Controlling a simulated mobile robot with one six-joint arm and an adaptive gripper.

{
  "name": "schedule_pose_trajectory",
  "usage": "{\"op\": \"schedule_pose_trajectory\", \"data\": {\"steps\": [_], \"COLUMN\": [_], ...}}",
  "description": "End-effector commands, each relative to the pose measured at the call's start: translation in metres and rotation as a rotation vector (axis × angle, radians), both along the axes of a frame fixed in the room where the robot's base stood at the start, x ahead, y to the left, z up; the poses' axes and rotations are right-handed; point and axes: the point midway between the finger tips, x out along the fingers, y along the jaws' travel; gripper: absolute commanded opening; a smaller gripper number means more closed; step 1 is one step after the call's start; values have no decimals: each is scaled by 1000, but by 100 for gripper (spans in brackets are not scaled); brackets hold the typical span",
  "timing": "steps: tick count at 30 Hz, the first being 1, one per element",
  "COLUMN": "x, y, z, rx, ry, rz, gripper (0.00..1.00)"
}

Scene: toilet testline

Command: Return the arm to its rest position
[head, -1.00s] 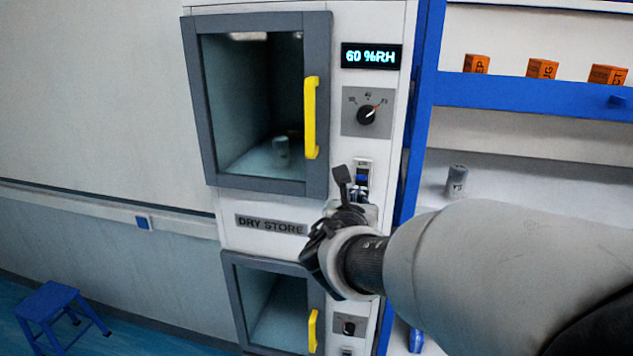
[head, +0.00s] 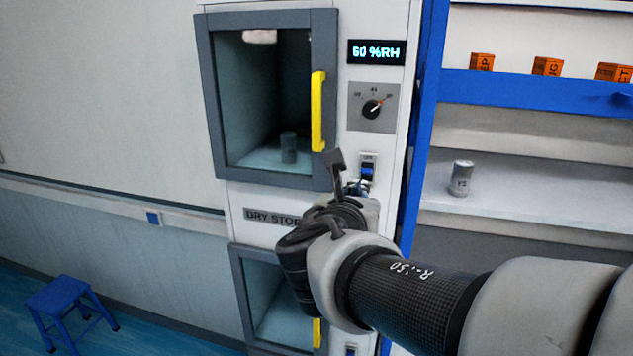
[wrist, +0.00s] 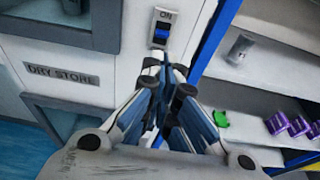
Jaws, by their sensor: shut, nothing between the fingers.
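My gripper (head: 345,172) is in front of the dry store cabinet (head: 238,211), just below its blue rocker switch (head: 367,171) in the head view. Its fingers are shut and hold nothing. In the wrist view my gripper (wrist: 168,82) points towards the cabinet front, with the switch (wrist: 161,33) marked ON just beyond the fingertips. I cannot tell whether the fingers touch the panel. My arm reaches in from the lower right and hides part of the lower cabinet door and panel.
The upper door (head: 262,184) with its yellow handle (head: 318,110) looks closed, with a grey canister (head: 288,147) inside. The display (head: 376,52) reads 60 %RH. A shelf rack (head: 540,88) with orange boxes and a grey canister (head: 461,178) stands right. A blue stool (head: 62,296) stands left.

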Motion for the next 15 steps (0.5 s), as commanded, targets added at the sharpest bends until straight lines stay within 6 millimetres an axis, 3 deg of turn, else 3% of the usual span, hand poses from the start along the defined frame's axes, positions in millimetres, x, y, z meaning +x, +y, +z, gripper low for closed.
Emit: {"op": "schedule_pose_trajectory", "data": {"steps": [7,10,13,15], "x": [0,-6,-24,-46], "y": [0,-11,-38,-64], "z": [-1,-11,-40,-73], "rx": [3,57,220,400], "ry": [0,-2,-8,-19], "rz": [-2,-40,-156,-286], "gripper": [0,0,0,0]}}
